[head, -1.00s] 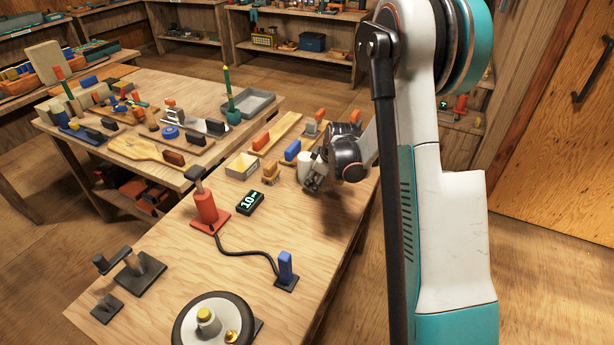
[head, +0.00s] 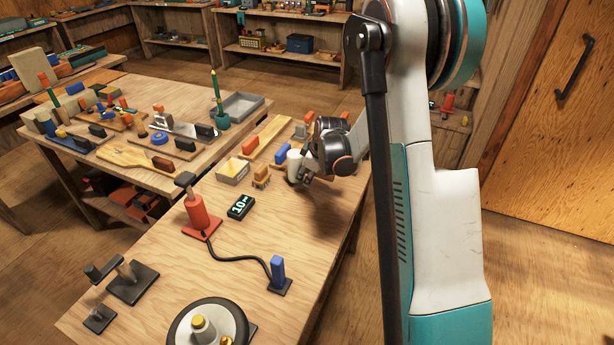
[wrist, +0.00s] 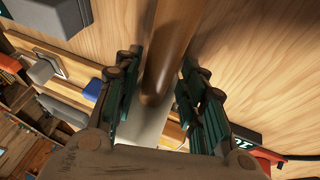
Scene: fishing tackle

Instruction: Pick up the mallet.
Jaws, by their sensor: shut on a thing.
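In the wrist view a brown wooden handle (wrist: 166,55), which I take for the mallet's, runs between the two dark green finger pads of my gripper (wrist: 160,85). The gripper is shut on it. A pale piece (wrist: 150,128) shows beyond the handle's rounded end; I cannot tell if it belongs to the mallet. In the head view my gripper (head: 304,178) is low over the right edge of the near table, beside a white cylinder (head: 294,163). The handle is hidden there by my wrist, and whether it touches the table cannot be told.
A digital meter (head: 240,207), a red pump (head: 199,215) with a hose and a wheel (head: 208,325) stand nearer.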

